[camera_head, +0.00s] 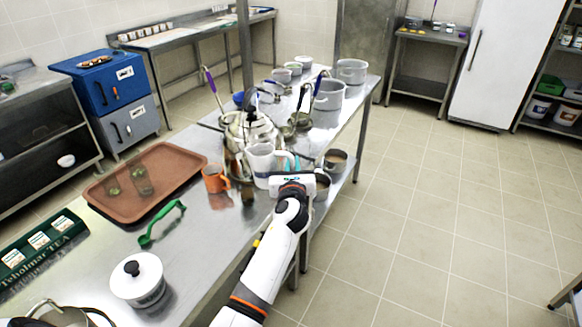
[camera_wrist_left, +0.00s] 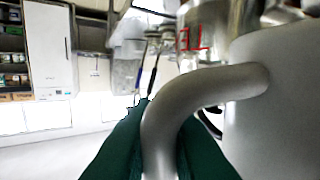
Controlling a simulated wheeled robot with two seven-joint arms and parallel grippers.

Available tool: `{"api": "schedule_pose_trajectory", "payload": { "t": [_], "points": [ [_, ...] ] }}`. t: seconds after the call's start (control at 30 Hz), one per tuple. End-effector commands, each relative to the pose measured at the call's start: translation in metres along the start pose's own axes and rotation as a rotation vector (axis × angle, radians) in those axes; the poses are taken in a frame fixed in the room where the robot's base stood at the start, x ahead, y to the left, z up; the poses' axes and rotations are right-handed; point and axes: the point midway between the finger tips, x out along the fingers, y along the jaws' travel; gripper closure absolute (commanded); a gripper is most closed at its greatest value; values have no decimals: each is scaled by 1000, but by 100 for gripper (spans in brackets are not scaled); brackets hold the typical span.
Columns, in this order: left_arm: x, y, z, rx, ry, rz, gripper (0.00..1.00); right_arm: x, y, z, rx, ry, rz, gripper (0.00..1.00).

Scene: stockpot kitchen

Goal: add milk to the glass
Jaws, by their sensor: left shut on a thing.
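A white jug (camera_head: 261,163) stands upright at the right edge of the metal table; its contents are hidden. My left gripper (camera_head: 291,178) is shut on the jug's handle. In the left wrist view the curved handle (camera_wrist_left: 190,100) passes between the dark green fingers, with the jug wall (camera_wrist_left: 270,115) to the right. Two clear glasses, one taller (camera_head: 141,183) and one shorter (camera_head: 112,188), stand on the brown tray (camera_head: 185,158) to the left. I cannot tell whether the jug touches the table. My right gripper is out of view.
An orange mug (camera_head: 215,179) stands between tray and jug. A large metal kettle (camera_head: 250,128) is close behind the jug. A green-handled utensil (camera_head: 162,224) and a white lidded pot (camera_head: 138,279) are nearer. Metal pots (camera_head: 335,160) sit right of the jug.

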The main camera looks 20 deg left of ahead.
Motion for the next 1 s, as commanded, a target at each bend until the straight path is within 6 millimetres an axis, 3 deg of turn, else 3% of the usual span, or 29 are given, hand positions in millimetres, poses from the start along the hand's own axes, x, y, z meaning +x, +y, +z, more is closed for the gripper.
{"api": "schedule_pose_trajectory", "payload": {
  "t": [0.3,0.4,0.7,1.0],
  "points": [
    [-1,5,20,-211,-36,3,100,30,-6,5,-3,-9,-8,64],
    [-1,5,8,-261,-46,4,100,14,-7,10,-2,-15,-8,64],
    [-1,4,-2,-405,-74,4,100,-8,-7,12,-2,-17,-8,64],
    [-1,5,1,-416,-76,5,100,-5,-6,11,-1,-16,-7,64]
  ]
}}
